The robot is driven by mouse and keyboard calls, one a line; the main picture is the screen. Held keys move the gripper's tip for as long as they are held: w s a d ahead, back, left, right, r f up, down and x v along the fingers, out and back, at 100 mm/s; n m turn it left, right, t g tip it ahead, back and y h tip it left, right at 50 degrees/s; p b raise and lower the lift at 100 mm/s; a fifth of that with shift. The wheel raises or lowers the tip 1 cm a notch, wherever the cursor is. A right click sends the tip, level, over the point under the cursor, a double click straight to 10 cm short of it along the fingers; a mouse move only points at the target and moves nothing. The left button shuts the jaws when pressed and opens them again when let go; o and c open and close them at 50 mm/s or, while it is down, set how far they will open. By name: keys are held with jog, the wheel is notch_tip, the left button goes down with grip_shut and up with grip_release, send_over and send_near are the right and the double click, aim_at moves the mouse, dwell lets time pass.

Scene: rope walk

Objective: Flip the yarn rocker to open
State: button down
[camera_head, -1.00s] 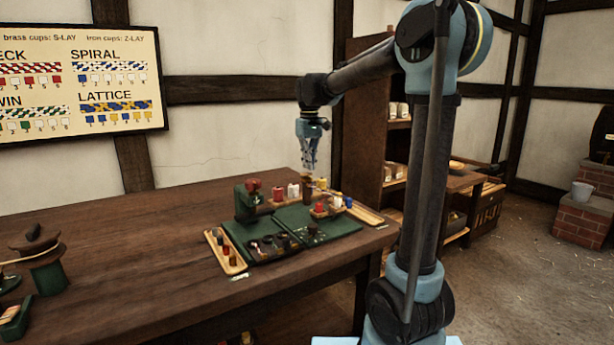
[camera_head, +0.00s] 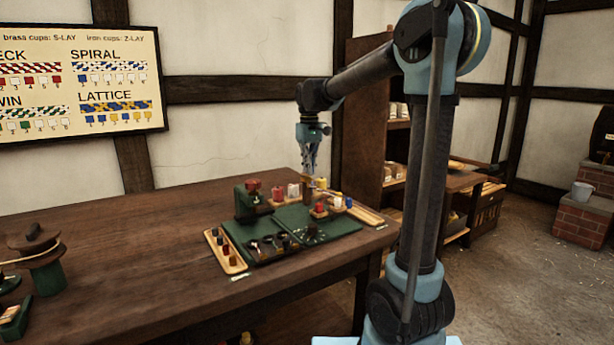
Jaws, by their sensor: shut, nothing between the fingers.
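My gripper (camera_head: 309,174) points straight down over the back of the green board (camera_head: 315,228) on the workbench. Its fingers look shut and empty. Its tips are at or just above a small brown upright post (camera_head: 308,192); I cannot tell whether they touch. The board carries small dark cups and fittings at its front left, and a green block with a red top (camera_head: 249,197) at its back left. The yarn rocker is too small to pick out for certain among these parts, and its position cannot be read.
A wooden tray of bobbins (camera_head: 226,252) lies left of the board, and another tray (camera_head: 364,213) lies right. Red, white and yellow spools stand close around my gripper. A green and brown reel (camera_head: 42,262) stands at far left. The bench between is clear.

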jog(key=shift+f, duration=0.3)
notch_tip(320, 180, up, 8)
dwell(1.2)
jog(key=s+d+f+m+t, duration=0.1)
jog(key=s+d+f+m, duration=0.1)
jog(key=s+d+f, duration=0.45)
jog(key=s+d+f+m, duration=0.1)
jog(key=s+d+f, duration=0.3)
jog(key=s+d, duration=0.5)
jog(key=s+d+f+m, duration=0.1)
jog(key=s+d+f, duration=0.2)
jog(key=s+f, duration=0.5)
jog(key=s+d+f+m+t, duration=0.1)
jog(key=s+d+f+m, duration=0.1)
jog(key=s+f, duration=0.6)
jog(key=shift+s+d+f+m, duration=0.2)
jog(key=shift+d+f+m, duration=0.1)
jog(key=shift+d+f, duration=0.35)
jog(key=shift+r, duration=0.1)
